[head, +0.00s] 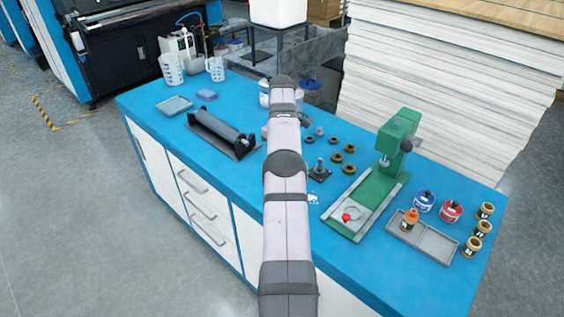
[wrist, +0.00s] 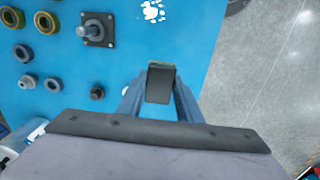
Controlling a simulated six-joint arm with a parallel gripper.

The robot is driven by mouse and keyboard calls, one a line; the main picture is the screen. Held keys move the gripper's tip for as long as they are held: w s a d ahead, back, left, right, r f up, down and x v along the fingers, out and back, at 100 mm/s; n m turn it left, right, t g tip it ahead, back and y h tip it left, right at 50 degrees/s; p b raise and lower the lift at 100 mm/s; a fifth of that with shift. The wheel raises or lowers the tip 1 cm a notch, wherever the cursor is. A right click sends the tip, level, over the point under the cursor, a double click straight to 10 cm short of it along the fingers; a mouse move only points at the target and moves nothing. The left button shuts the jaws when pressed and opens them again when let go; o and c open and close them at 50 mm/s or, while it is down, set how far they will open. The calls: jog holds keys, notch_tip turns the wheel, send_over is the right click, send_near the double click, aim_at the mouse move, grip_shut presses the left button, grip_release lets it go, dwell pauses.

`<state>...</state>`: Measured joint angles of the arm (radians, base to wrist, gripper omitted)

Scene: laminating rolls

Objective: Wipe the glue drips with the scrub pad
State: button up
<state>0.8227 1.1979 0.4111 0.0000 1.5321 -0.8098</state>
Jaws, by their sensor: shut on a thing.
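My gripper (wrist: 160,98) is shut on a small dark grey block with a tan edge, which looks like the scrub pad (wrist: 161,84). It holds the block between its two blue-grey fingers, over the blue bench top. I cannot tell how high it is. The glue drips show as a white splatter at the top edge of the wrist view (wrist: 153,10), ahead of and apart from the block. In the head view the drips (head: 312,198) lie just right of my arm, below the square flanged post. There my arm hides the gripper and block.
The flanged post (head: 319,172) stands close to the drips, with several rings (head: 336,157) behind it. A green press (head: 378,180) is to the right, beside a grey tray (head: 423,240) and glue bottles. A black roller (head: 220,134) lies left of my arm.

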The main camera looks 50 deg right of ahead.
jog(key=o, duration=0.4)
jog(key=c, duration=0.3)
jog(key=shift+s+d+p, duration=0.35)
jog(key=shift+s+p, duration=0.3)
jog(key=shift+p, duration=0.05)
jog(key=s+a+f+p, duration=0.1)
jog(key=s+f+p, duration=0.1)
jog(key=s+p, duration=0.4)
jog(key=shift+s+a, duration=0.35)
jog(key=shift+s, duration=2.1)
